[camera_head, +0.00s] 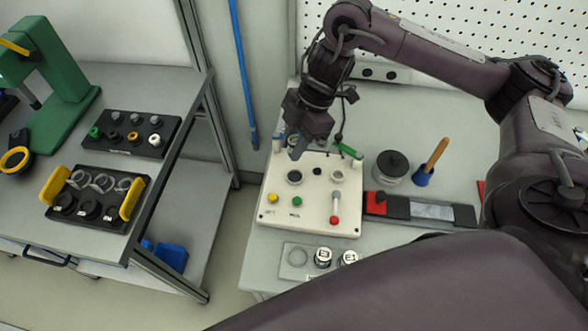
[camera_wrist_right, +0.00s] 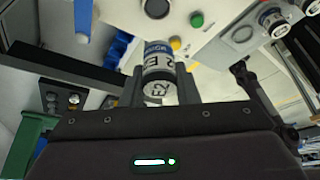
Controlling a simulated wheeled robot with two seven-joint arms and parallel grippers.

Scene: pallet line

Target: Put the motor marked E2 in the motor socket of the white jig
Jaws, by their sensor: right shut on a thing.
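My right gripper (camera_head: 298,150) is over the back left part of the white jig (camera_head: 280,215), pointing down. In the right wrist view it is shut on a motor (camera_wrist_right: 158,72) with a white and blue label reading E2. The motor is between the two fingers, above the jig; it is hard to make out in the head view. The jig's top has a dark round socket (camera_head: 294,177), a light ring-shaped socket (camera_head: 337,176), a yellow button (camera_head: 272,199) and a green button (camera_head: 297,201). I cannot tell for sure which is the motor socket. My left gripper is not in view.
A light tray (camera_head: 285,271) in front of the jig holds two motors (camera_head: 322,257), one marked E1, and an empty round place. A red-and-black holder (camera_head: 397,206), a dark-lidded jar (camera_head: 392,168) and a wooden-handled tool (camera_head: 436,155) stand right. A cart (camera_head: 185,90) stands left.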

